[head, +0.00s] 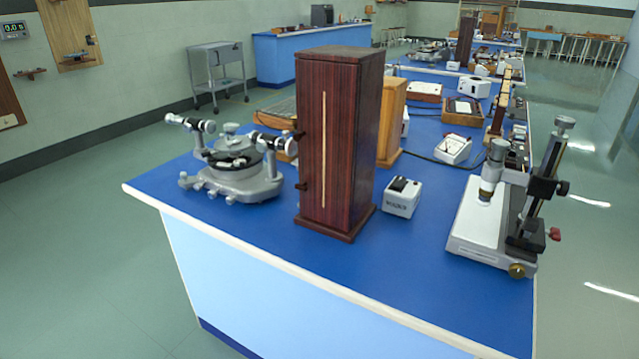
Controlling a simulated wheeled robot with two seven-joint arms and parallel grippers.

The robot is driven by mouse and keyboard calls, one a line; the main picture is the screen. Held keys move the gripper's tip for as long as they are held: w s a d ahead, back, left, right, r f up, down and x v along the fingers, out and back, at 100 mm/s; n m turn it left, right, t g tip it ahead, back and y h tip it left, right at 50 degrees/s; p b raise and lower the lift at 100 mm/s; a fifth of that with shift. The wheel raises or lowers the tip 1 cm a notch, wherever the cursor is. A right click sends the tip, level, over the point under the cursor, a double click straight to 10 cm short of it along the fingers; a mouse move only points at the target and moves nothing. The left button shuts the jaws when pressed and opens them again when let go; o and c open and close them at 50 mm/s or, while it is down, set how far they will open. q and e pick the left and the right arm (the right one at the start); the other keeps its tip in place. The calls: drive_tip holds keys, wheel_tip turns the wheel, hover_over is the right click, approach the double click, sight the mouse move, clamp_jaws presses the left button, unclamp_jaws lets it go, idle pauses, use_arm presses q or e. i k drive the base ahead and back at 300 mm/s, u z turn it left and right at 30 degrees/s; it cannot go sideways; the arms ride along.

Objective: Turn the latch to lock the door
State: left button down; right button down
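No door or latch can be clearly made out in the head view. A tall dark reddish wooden cabinet (345,150) stands upright on the blue bench (280,235), with a narrow pale vertical strip (324,148) on its front face. Two small dark knobs or fittings, an upper one (299,135) and a lower one (303,185), stick out at its left edge; I cannot tell whether either is a latch. Neither of my grippers is in view.
A grey spectrometer (235,172) stands left of the cabinet. A small white box (402,197) sits close to its right, and a travelling microscope (510,200) near the right edge. Bench space in front of the cabinet is clear. A grey trolley (217,72) stands by the wall.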

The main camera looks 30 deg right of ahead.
sight(302, 188)
drive_tip(key=z, duration=0.85)
